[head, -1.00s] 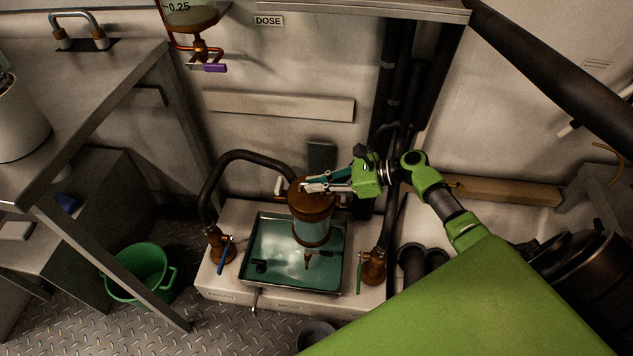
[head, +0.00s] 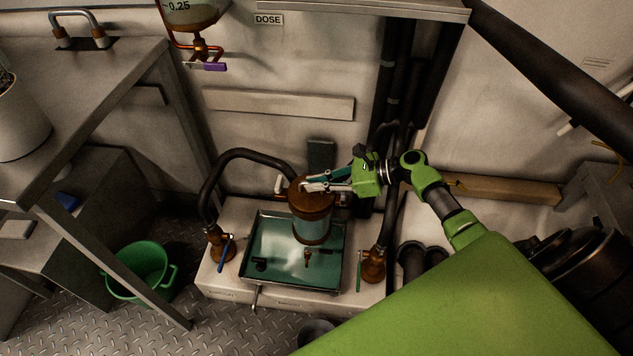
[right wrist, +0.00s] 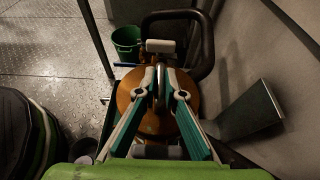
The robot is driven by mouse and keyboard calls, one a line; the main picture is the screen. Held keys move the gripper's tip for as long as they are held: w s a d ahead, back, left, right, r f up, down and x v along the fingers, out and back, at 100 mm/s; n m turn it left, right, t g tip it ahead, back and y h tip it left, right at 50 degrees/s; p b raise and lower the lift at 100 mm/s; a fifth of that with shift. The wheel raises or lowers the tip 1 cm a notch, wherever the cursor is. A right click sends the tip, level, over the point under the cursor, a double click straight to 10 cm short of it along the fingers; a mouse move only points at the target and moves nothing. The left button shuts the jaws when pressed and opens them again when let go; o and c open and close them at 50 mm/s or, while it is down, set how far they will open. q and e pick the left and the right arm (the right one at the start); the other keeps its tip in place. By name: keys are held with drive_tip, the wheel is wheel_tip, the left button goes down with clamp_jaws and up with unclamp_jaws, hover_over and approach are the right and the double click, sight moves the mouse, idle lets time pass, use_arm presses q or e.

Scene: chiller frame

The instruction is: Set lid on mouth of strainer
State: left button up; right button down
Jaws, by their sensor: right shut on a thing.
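The strainer (head: 312,229) is an upright glass-sided cylinder with copper-brown bands, standing over a tray of green liquid in the head view. The copper-brown lid (head: 310,200) is at its top, over the mouth. Whether it is fully seated I cannot tell. My right gripper (head: 308,188) reaches in from the right and is shut on the lid's handle. In the right wrist view the two fingers (right wrist: 159,92) pinch a grey upright handle at the middle of the round lid (right wrist: 127,92). My left gripper is not in view.
The metal tray (head: 249,269) lies around the strainer's foot. Brown valves with a blue lever (head: 224,254) and a green lever (head: 359,272) flank it. A black hose (head: 243,154) arches behind left. A green bucket (head: 139,271) stands on the floor at left, beside a workbench (head: 95,100).

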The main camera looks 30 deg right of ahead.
drive_tip(key=shift+f, duration=0.1)
idle(0.3)
drive_tip(key=c, duration=2)
unclamp_jaws()
drive_tip(key=shift+c, duration=0.2)
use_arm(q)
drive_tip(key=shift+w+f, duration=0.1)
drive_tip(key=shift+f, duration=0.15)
use_arm(e)
drive_tip(key=shift+f, duration=0.1)
drive_tip(key=v, duration=1.2)
